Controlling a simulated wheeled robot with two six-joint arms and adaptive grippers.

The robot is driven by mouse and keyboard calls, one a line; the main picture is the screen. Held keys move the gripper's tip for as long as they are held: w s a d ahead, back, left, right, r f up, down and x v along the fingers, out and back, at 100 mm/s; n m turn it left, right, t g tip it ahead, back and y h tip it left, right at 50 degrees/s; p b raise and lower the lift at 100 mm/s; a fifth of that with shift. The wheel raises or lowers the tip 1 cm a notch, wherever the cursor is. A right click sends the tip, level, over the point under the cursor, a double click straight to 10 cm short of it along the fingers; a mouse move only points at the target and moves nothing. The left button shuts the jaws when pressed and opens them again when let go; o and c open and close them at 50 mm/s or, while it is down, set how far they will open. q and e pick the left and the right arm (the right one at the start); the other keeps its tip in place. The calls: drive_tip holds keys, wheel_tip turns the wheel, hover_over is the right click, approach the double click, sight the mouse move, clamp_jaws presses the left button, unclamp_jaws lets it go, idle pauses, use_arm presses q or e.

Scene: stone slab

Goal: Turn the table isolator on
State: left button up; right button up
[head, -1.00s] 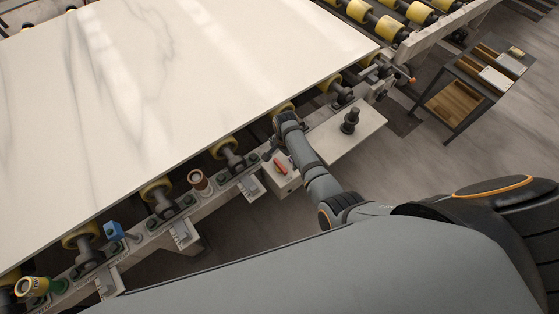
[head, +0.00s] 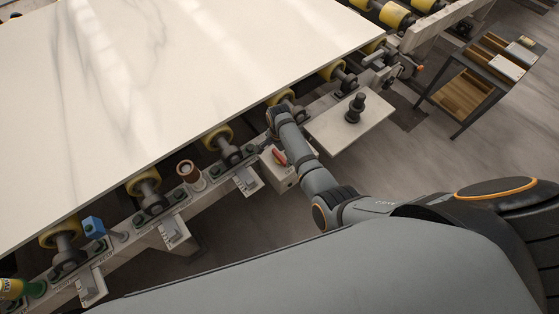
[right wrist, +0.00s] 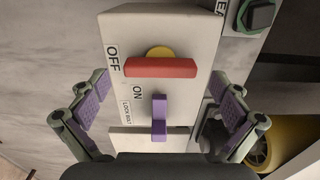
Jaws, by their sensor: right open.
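The table isolator is a pale box (head: 285,178) on the near side rail of the slab table. Its red handle (head: 280,157) also shows in the right wrist view (right wrist: 160,67), lying crosswise over a yellow round base, with its left end by the OFF label (right wrist: 113,59). The ON label (right wrist: 137,92) is below the handle. A purple lock bolt (right wrist: 159,118) sits beneath, by the LOCK BOLT label. My right gripper (right wrist: 159,85) is open and empty, its purple-padded fingers on either side of the box's lower part. The arm hides it in the head view. My left gripper is out of view.
A marble slab (head: 180,70) lies on yellow rollers along the rail. A black knob (head: 355,107) stands on a pale plate right of the isolator. A blue block (head: 93,227) and a brown cup (head: 187,171) are on the rail. A shelf cart (head: 458,92) stands right; floor between is clear.

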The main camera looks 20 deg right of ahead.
drive_tip(key=shift+f, duration=0.65)
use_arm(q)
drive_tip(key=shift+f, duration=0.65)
use_arm(e)
drive_tip(key=shift+r, duration=0.1)
drive_tip(key=c, duration=1.1)
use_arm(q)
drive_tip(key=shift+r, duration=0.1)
